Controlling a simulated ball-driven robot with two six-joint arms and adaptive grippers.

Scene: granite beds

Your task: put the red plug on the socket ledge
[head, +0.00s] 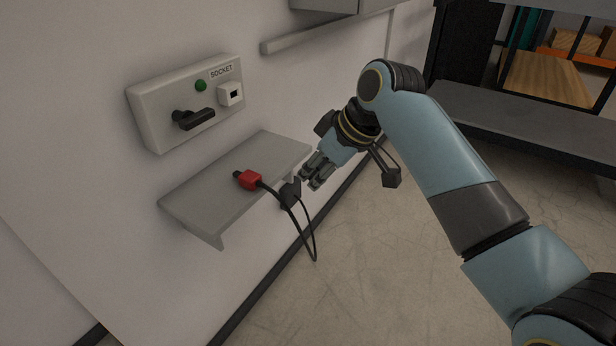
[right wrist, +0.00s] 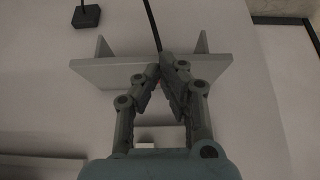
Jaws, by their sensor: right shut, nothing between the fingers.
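The red plug (head: 249,180) lies on the grey socket ledge (head: 215,195), below the white socket panel (head: 150,110). Its black cable (head: 302,225) hangs in a loop off the ledge. My right gripper (head: 312,183) is shut and empty, to the right of the ledge and apart from the plug. In the right wrist view my finger tips (right wrist: 169,60) nearly meet in front of the ledge (right wrist: 95,72), with the cable (right wrist: 152,24) running up behind them. My left gripper is not in view.
A black lever (head: 195,119) and a white square outlet (head: 231,94) stick out of the panel. A grey shelf unit (head: 530,120) stands at the right. The floor (head: 390,270) in front is clear.

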